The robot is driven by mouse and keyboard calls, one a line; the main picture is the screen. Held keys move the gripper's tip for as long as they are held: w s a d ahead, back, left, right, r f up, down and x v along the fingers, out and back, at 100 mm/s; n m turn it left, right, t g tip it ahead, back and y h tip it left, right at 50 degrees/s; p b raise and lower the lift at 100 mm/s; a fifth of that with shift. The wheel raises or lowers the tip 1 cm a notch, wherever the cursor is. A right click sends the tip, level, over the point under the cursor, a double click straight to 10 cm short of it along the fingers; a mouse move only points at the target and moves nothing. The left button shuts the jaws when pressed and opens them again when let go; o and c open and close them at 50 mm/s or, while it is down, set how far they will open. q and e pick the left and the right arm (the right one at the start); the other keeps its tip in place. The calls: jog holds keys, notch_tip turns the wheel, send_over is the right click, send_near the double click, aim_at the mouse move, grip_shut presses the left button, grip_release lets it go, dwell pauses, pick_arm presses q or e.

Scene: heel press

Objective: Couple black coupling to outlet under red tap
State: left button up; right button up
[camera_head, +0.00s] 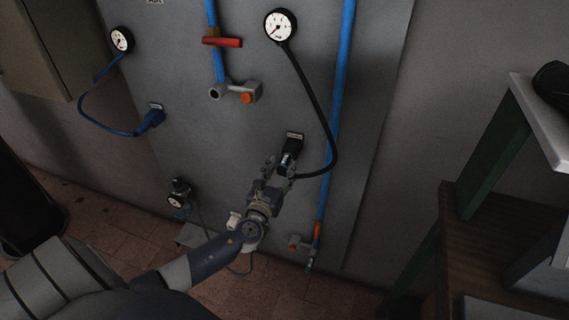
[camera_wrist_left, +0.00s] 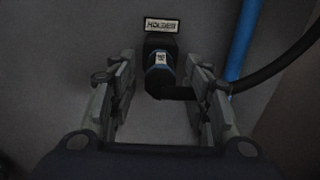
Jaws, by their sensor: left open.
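The black coupling (camera_head: 290,150) sits in a labelled holder on the grey panel. Its black hose runs up to a round white gauge (camera_head: 281,25). The coupling also shows in the left wrist view (camera_wrist_left: 160,78), under a holder label. My left gripper (camera_head: 280,170) is open, its fingers on either side of the coupling and short of it in the wrist view. The red tap (camera_head: 222,42) is on a blue pipe at the upper left. The outlet (camera_head: 217,92) is below it, a grey fitting with an orange button (camera_head: 247,98). My right gripper is out of view.
A blue hose with a blue coupling (camera_head: 150,119) is on the panel's left, joined to another gauge (camera_head: 122,39). A second blue pipe (camera_head: 335,110) runs down right of the holder. A workbench (camera_head: 480,215) stands at the right.

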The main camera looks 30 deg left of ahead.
aim_at(285, 163)
pick_arm(q)
jog(key=shift+x, duration=1.55)
jog(key=shift+w, duration=0.1)
jog(key=shift+b, duration=0.3)
grip_shut()
